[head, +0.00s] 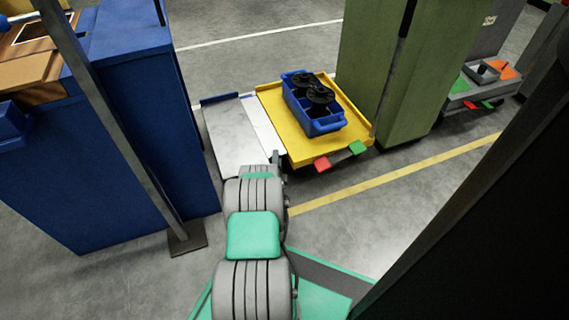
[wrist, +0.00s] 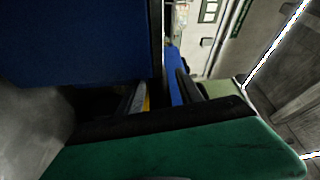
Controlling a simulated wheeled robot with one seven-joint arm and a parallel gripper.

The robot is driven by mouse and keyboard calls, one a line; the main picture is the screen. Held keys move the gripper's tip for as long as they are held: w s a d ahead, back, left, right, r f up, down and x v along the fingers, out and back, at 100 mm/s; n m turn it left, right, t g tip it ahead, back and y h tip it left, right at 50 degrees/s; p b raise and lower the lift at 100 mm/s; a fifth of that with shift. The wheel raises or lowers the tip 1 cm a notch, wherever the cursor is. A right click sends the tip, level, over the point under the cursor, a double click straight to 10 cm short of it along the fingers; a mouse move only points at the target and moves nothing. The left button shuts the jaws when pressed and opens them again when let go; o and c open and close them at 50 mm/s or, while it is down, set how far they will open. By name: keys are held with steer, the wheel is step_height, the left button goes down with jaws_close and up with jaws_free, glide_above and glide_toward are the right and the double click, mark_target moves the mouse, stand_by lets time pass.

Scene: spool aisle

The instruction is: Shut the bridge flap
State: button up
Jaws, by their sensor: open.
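The bridge flap looks to be the pale grey metal plate (head: 235,135) between the blue cabinet and the yellow platform in the head view. It appears to lie roughly flat, with a whitish strip along its right side. My arm reaches toward its near right corner. My gripper is mostly hidden behind the arm links in the head view. In the wrist view my gripper (wrist: 161,90) is open, its two dark fingers apart, with slivers of yellow and blue beyond them. I see nothing held. I cannot tell whether a finger touches the plate.
The yellow platform (head: 268,93) carries a blue crate (head: 315,127) with black spools. Red (head: 322,164) and green (head: 357,147) tabs sit on its front edge. A blue cabinet (head: 140,110) stands left, behind a grey post (head: 110,120). A tall green cabinet (head: 425,70) stands right.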

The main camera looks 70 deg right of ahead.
steer(key=shift+w+a, duration=0.1)
steer(key=shift+c, duration=0.5)
jaws_close()
stand_by(0.8)
